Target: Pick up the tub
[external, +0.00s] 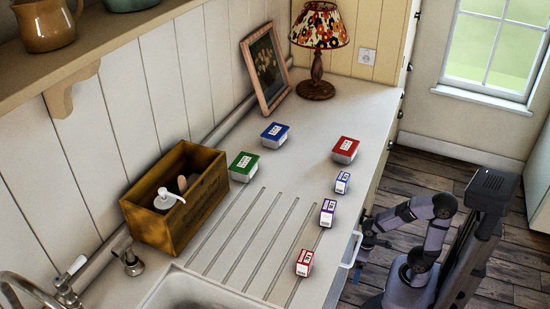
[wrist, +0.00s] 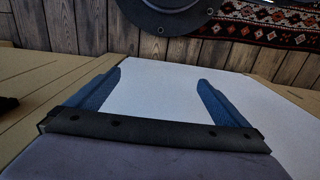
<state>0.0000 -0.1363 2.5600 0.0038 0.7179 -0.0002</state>
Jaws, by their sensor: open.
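Three tubs stand on the pale counter: one with a green lid (external: 243,165), one with a blue lid (external: 275,134) and one with a red lid (external: 345,148). Which of them is the task's tub, I cannot tell. My gripper (wrist: 160,76) is open and empty in the wrist view, its two blue fingers spread apart. In the external view my gripper (external: 365,238) is at the counter's front edge, small and partly hard to make out. It is apart from all three tubs. No tub shows in the wrist view.
Small cartons (external: 342,183) (external: 327,212) (external: 304,262) stand along the counter's front side. A wooden box (external: 174,204) with a soap dispenser stands at the left, near the sink (external: 195,291). A lamp (external: 317,88) and picture frame (external: 265,70) stand at the back.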

